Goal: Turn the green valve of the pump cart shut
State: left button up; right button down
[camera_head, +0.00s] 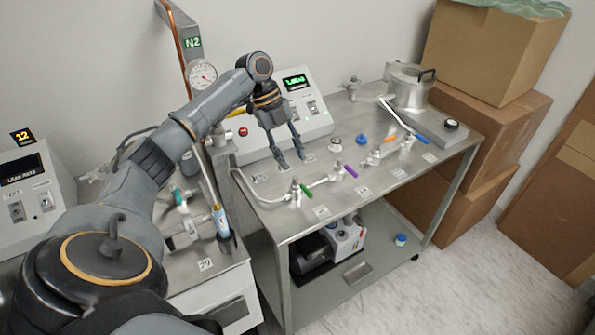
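The pump cart (296,232) is a steel table with a lower shelf. The green valve (306,191) sits near its front left corner, on a metal pipe fitting. Its small green handle slants down to the right. My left gripper (292,162) hangs over the cart top, behind and slightly left of the green valve, apart from it. Its two thin fingers point down, spread with a gap between them, and nothing shows between them. I cannot tell how high the fingertips are above the top. My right gripper is not in view.
A purple valve (350,171), an orange valve (389,140) and a blue handle (421,139) line the cart top. A control box (306,115) stands behind my gripper. A metal pot (408,88) is at the back right. Cardboard boxes (480,110) stand right of the cart.

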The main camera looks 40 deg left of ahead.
pick_arm(q)
jog(key=shift+v, duration=1.7)
jog(key=shift+r, duration=0.1)
